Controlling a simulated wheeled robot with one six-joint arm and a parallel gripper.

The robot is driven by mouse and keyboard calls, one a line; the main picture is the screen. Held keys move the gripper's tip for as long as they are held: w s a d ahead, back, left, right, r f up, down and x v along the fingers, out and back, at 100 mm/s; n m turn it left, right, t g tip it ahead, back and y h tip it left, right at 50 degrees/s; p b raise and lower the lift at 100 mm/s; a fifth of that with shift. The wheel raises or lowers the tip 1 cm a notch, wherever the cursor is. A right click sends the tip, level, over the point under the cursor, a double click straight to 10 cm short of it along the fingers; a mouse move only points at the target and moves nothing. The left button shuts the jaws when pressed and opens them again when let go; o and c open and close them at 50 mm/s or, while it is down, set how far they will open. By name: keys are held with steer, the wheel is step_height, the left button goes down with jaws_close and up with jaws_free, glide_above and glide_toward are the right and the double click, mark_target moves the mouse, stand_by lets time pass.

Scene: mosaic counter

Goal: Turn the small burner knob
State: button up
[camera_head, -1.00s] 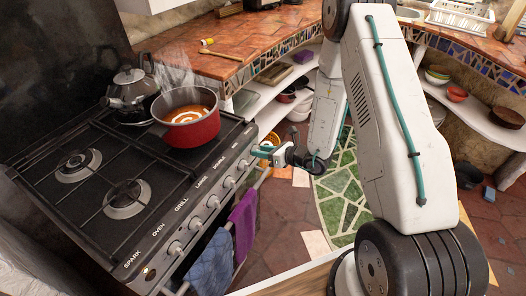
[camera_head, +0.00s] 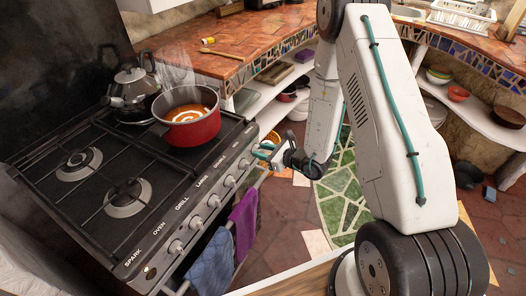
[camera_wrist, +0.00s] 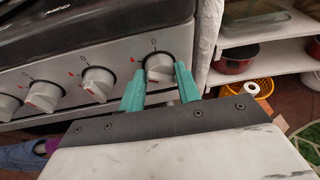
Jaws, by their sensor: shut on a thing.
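The end burner knob (camera_wrist: 160,68), at the right of the row in the wrist view, is a round, pale knob on the stove's silver front panel. My gripper (camera_wrist: 160,80) has one teal finger at each side of it and is shut on it. No label for this knob is readable, and its exact turn angle is hard to tell. In the head view my gripper (camera_head: 265,152) is at the far end of the panel and the held knob is mostly hidden.
Other knobs (camera_wrist: 98,84) sit close by to the left. A red pot (camera_head: 190,125) of steaming soup and a kettle (camera_head: 131,90) stand on the stove. Blue (camera_head: 212,265) and purple (camera_head: 244,220) towels hang in front. Shelves (camera_wrist: 265,60) stand to the right.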

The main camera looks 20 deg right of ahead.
steer(key=o, duration=1)
steer(key=shift+s, duration=0.1)
steer(key=v, duration=0.7)
steer(key=shift+s+d+r, duration=0.1)
steer(key=shift+s+d, duration=0.15)
jaws_close()
steer(key=shift+r, duration=0.1)
stand_by(0.8)
